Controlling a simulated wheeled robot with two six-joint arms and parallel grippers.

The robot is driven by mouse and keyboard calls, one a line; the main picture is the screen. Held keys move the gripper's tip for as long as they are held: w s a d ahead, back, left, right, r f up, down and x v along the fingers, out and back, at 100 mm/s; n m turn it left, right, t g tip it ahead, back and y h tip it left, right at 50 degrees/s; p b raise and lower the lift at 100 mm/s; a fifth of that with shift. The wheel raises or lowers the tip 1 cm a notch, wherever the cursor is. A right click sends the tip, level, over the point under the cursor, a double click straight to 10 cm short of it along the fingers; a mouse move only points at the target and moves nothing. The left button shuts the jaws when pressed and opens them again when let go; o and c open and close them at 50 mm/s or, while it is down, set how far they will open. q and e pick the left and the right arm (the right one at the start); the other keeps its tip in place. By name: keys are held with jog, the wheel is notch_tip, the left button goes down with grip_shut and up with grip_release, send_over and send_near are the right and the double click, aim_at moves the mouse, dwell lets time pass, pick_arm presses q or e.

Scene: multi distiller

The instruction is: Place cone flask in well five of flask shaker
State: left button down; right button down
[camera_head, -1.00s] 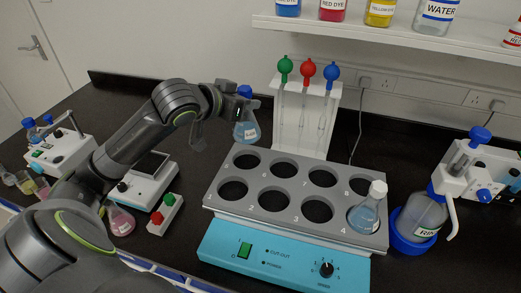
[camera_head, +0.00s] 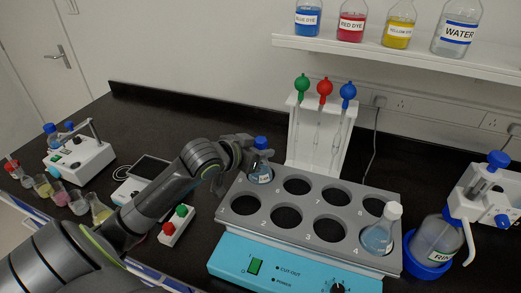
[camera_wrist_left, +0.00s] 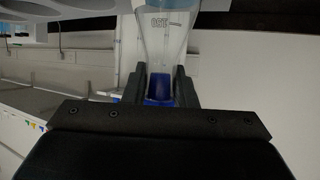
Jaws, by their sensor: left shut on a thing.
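A cone flask with a blue cap (camera_head: 261,174) and pale blue liquid is at the back left well, well five, of the grey-topped flask shaker (camera_head: 268,221). It is upright and its lower part is within the well opening; I cannot tell whether it rests on the bottom. My left gripper (camera_head: 254,153) is shut on the flask by its blue cap and neck. In the left wrist view the flask (camera_wrist_left: 165,38) appears inverted, its blue cap between the fingers (camera_wrist_left: 160,88). My right gripper is not in view.
A white-capped flask (camera_head: 379,236) stands in well four; the other wells are empty. A pipette rack (camera_head: 318,148) stands close behind the shaker. A rinse bottle (camera_head: 437,240) is at the right. A red-and-green button box (camera_head: 176,226) is left of the shaker.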

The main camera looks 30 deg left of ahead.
pick_arm(q)
jog(key=shift+f, duration=0.15)
jog(key=c, duration=1.2)
grip_release()
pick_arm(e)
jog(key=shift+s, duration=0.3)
pick_arm(q)
jog(key=shift+r, duration=0.2)
jog(key=p+v, duration=0.2)
jog(key=v, duration=1)
jog(key=shift+p, duration=0.3)
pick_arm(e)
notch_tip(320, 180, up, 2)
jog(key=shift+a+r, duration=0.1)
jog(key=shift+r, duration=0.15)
pick_arm(q)
jog(key=shift+f, duration=0.1)
